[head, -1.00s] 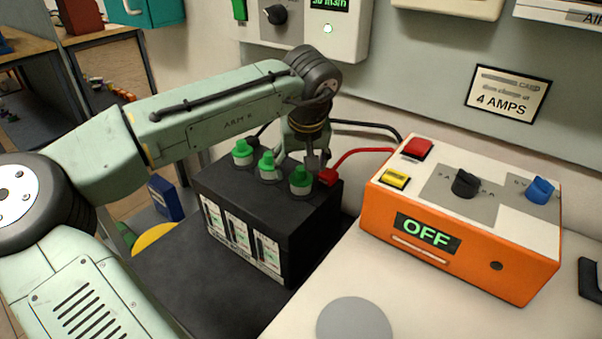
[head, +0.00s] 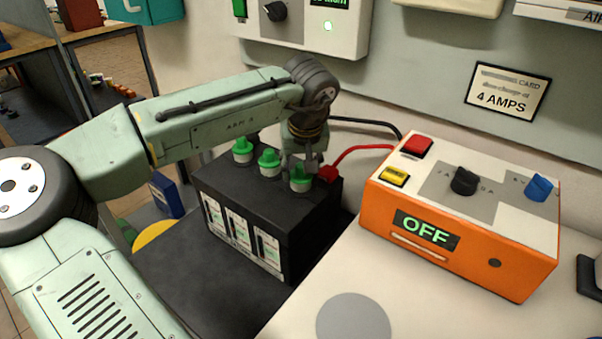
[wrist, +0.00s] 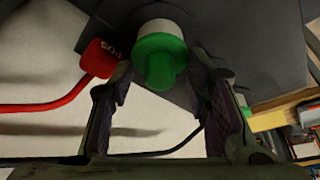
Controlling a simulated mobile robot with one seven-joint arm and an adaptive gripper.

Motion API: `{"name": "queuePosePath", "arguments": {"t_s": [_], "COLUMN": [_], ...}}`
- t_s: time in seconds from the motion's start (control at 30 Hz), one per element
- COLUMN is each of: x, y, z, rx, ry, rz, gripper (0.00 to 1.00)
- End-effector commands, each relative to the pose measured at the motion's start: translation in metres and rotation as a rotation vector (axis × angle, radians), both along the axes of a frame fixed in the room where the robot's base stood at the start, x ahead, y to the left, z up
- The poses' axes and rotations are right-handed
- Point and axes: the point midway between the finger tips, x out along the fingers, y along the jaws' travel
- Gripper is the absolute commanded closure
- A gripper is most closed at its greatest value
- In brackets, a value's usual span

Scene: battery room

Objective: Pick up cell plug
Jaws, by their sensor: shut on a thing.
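Three green cell plugs with pale bases stand in a row on top of a black battery (head: 245,205): a left one (head: 242,147), a middle one (head: 268,160) and a right one (head: 300,180). My gripper (head: 304,168) is down at the right plug, shut on it. In the wrist view the right plug (wrist: 158,62) is between the two fingers of my gripper (wrist: 166,75), its pale base still against the dark battery top. My fingers partly hide the plug in the head view.
A red clamp (head: 327,174) with a red cable sits close beside the right plug; it also shows in the wrist view (wrist: 98,58). An orange charger (head: 465,225) reading OFF stands to the right. The white counter in front of it is mostly clear.

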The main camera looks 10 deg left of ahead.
Motion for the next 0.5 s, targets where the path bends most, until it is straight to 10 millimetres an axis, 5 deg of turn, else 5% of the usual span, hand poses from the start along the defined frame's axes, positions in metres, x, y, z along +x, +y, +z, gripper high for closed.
{"name": "queuePosePath", "arguments": {"t_s": [0.5], "x": [0.001], "y": [-0.001], "z": [0.02], "rx": [-0.001], "ry": [-0.003], "rz": [0.0], "gripper": [0.72]}}
